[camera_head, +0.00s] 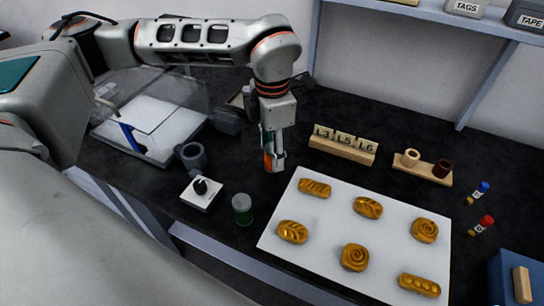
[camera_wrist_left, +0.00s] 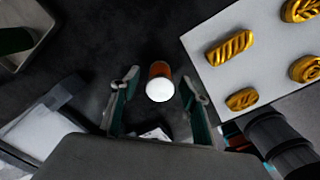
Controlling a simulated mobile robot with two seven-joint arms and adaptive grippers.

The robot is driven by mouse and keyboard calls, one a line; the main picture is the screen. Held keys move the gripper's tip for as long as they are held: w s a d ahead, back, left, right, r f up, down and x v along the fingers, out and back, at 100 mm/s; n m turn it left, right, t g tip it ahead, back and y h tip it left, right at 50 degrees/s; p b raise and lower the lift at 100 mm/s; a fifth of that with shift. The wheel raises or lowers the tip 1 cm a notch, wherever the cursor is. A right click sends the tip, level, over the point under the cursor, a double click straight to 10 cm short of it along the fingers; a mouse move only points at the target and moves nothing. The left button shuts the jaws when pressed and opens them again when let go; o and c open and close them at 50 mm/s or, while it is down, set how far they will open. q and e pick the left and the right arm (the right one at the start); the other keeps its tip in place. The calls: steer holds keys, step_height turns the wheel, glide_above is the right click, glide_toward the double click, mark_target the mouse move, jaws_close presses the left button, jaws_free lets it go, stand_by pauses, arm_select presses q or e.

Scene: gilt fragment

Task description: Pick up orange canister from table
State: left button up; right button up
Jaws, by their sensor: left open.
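The orange canister (camera_head: 268,161) stands on the black table, mostly hidden behind my left gripper in the head view. In the left wrist view the canister (camera_wrist_left: 160,72) shows its orange side and a round white top. My left gripper (camera_head: 274,164) points down over it. In the left wrist view its two fingers are spread open, one on each side of the canister, with gaps visible on both sides. Whether the fingertips reach below the canister's top is hard to tell. My right gripper is in neither view.
A white board (camera_head: 330,235) with several golden pieces lies close by at front right. Lettered blocks (camera_head: 343,144) stand right of the gripper. A green jar (camera_head: 242,210), a knob box (camera_head: 201,192) and a grey ring-shaped holder (camera_head: 190,156) stand left and in front.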

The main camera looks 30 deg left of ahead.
arm_select(q)
steer(key=c, duration=1.2)
steer(key=shift+r, duration=0.15)
